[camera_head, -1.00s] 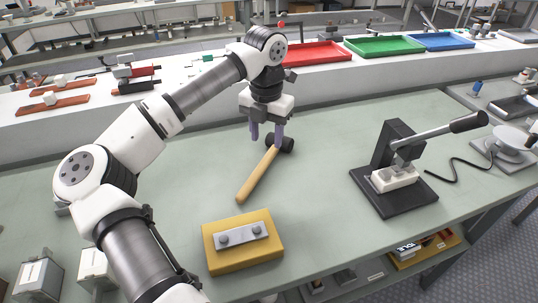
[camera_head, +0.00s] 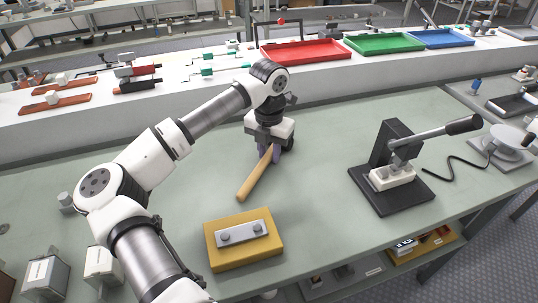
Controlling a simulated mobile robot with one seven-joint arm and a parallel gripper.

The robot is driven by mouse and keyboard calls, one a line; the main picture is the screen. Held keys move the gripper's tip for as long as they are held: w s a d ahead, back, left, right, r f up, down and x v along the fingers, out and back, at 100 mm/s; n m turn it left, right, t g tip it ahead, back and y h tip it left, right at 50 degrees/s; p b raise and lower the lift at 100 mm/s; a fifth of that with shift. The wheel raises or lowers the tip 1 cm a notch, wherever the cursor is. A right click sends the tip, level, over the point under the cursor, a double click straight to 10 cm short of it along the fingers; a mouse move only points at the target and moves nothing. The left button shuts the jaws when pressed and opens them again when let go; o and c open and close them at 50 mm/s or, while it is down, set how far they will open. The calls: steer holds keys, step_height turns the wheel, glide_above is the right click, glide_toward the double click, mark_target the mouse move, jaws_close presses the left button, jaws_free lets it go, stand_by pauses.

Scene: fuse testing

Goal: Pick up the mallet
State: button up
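The mallet (camera_head: 254,179) has a light wooden handle and a dark head. It lies on the green-grey table, its handle slanting towards the lower left. My gripper (camera_head: 269,158) points down over the head end of the mallet, with its purple fingers low on either side of the upper handle. The gripper and wrist hide most of the head. The fingers appear apart around the handle, but I cannot tell whether they touch it.
A yellow block with a metal plate (camera_head: 244,250) lies in front of the mallet. A lever press on a black base (camera_head: 391,199) stands to the right. Red (camera_head: 305,52), green and blue trays sit on the white shelf behind.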

mark_target(269, 152)
jaws_close()
steer(key=shift+r, duration=0.15)
step_height(269, 152, up, 19)
steer(key=b, duration=0.2)
steer(key=shift+r, duration=0.15)
